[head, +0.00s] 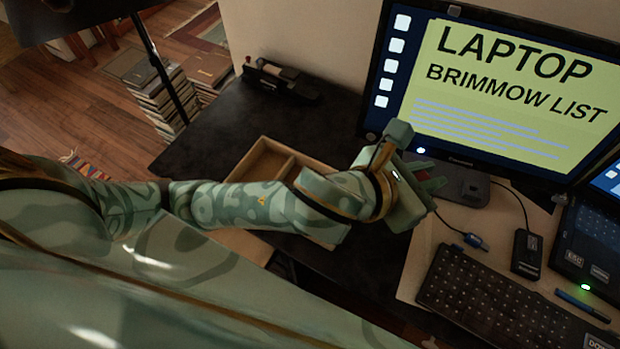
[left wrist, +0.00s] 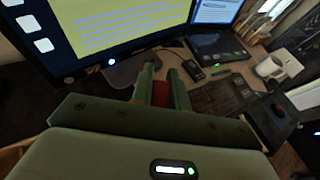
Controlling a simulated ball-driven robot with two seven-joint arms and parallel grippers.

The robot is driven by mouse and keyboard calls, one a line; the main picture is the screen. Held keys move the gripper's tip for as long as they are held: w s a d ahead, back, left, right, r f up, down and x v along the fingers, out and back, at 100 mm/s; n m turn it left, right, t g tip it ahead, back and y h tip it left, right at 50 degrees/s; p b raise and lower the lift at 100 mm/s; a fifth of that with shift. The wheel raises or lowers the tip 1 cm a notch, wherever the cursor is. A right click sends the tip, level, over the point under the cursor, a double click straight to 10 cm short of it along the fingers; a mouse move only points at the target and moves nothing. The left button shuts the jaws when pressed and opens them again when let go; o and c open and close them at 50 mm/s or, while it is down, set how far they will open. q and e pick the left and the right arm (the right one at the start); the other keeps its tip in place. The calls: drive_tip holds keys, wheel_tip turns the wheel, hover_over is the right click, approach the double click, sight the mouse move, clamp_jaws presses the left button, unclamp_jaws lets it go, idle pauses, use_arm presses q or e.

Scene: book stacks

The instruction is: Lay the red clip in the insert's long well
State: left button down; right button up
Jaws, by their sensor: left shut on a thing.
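My left gripper (head: 432,180) is above the desk, just in front of the monitor's stand. In the left wrist view my left gripper (left wrist: 160,72) is shut on the red clip (left wrist: 161,94), which shows as a red patch between the two green fingers. In the head view only a little of the red clip (head: 421,175) shows beside the fingers. The wooden insert (head: 262,142) lies on the dark desk left of the gripper. My left arm covers much of it, so I cannot tell which well is the long one. My right gripper is not in view.
A large monitor (head: 500,90) stands close behind the gripper on its base (head: 462,185). A keyboard (head: 500,305), a black box with a cable (head: 527,253) and a laptop (head: 590,240) lie to the right. A dark stapler-like object (head: 280,80) sits at the desk's back. Dark desk is clear left of the insert.

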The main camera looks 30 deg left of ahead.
use_arm(q)
drive_tip(key=s+a+f+m+g+h+p, duration=0.45)
drive_tip(key=s+f+m+g, duration=0.2)
drive_tip(key=s+f, duration=0.4)
drive_tip(key=shift+h, duration=0.25)
drive_tip(key=w+a+f+b, duration=0.2)
drive_tip(key=w+f, duration=0.1)
drive_tip(key=w, duration=0.1)
drive_tip(key=w+a+f+b, duration=0.3)
drive_tip(key=w, duration=0.1)
drive_tip(key=w+a+f+b, duration=0.2)
drive_tip(key=w+a+f, duration=0.1)
drive_tip(key=w+f, duration=0.1)
drive_tip(key=shift+f+b, duration=0.1)
drive_tip(key=shift+b, duration=0.3)
drive_tip(key=shift+w+a+f, duration=0.1)
drive_tip(key=shift+w+f, duration=0.05)
drive_tip(key=f, duration=0.1)
drive_tip(key=f+b, duration=0.2)
drive_tip(key=shift+w+a+f, duration=0.25)
drive_tip(key=shift+f, duration=0.05)
drive_tip(key=shift+w+f, duration=0.1)
drive_tip(key=shift+f, duration=0.05)
